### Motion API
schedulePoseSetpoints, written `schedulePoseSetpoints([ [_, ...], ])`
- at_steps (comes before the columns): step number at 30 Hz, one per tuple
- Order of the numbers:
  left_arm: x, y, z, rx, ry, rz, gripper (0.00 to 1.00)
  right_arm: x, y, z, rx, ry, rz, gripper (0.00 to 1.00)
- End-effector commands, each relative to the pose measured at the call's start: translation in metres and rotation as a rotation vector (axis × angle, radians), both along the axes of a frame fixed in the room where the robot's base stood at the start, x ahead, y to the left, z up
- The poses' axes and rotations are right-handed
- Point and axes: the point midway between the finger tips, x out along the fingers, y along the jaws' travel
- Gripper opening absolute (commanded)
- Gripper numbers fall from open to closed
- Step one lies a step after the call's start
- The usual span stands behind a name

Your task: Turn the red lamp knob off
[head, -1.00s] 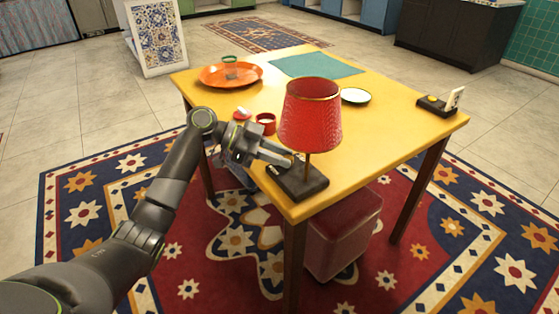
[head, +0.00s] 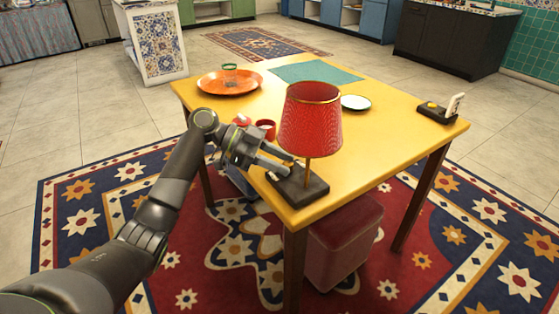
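A lamp with a red shade (head: 310,118) stands on a dark rectangular base (head: 304,186) at the near corner of the yellow table (head: 370,165). Its knob is on the near left part of the base, where a small pale spot (head: 271,177) shows; the knob's setting is too small to tell. My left gripper (head: 284,164) reaches in from the left, with its fingertips at the left edge of the base, close to the stem. The fingers look slightly apart with nothing visible between them; whether they touch the lamp I cannot tell. My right gripper is not in view.
A red cup (head: 265,129) and a small red item (head: 242,120) stand behind my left gripper. A red stool (head: 345,240) is under the table.

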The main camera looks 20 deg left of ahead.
Motion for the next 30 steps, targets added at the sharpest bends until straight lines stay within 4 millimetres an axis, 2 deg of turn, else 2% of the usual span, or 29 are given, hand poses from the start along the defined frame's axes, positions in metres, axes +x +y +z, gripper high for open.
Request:
schedulePoseSetpoints([
  [3, 0.000, 0.000, 0.000, 0.000, 0.000, 0.000, 0.46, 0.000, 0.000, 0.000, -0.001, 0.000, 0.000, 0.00],
  [10, 0.000, 0.000, 0.000, 0.000, 0.000, 0.001, 0.46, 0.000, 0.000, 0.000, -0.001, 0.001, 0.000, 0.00],
  [14, 0.000, 0.008, 0.003, 0.002, 0.000, 0.002, 0.46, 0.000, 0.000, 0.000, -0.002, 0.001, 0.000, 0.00],
  [17, -0.002, 0.023, 0.009, 0.003, 0.001, 0.004, 0.46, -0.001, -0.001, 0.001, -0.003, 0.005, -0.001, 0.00],
  [30, -0.012, 0.119, 0.050, 0.002, 0.001, 0.004, 0.46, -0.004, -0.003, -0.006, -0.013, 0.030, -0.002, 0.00],
])
